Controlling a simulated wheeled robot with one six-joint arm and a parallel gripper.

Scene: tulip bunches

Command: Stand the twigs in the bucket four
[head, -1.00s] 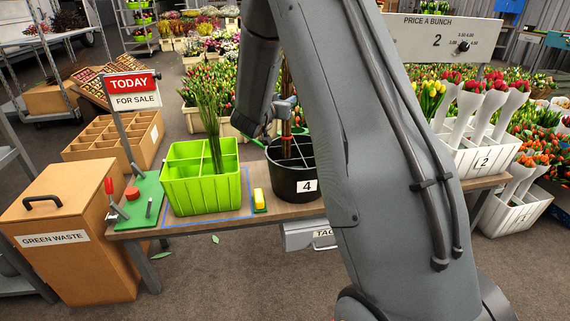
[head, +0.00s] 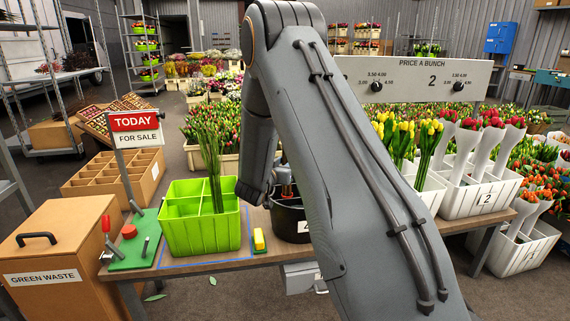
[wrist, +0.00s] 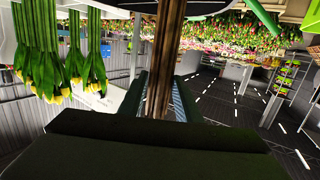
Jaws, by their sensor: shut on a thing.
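My gripper (wrist: 158,100) is shut on the twigs (wrist: 168,45), a brown upright bundle between the two fingers in the wrist view. The black bucket four (head: 290,224) stands on the bench in the head view, right of the green crate, partly covered by my arm. Its number label is nearly all hidden. My gripper is at the bucket's mouth, mostly behind my arm in the head view. I cannot tell how deep the twigs' lower ends are in the bucket.
The green divided crate (head: 200,236) with green stems and a small yellow block (head: 259,240) stand left of the bucket. White buckets of tulips (head: 480,200) stand to the right.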

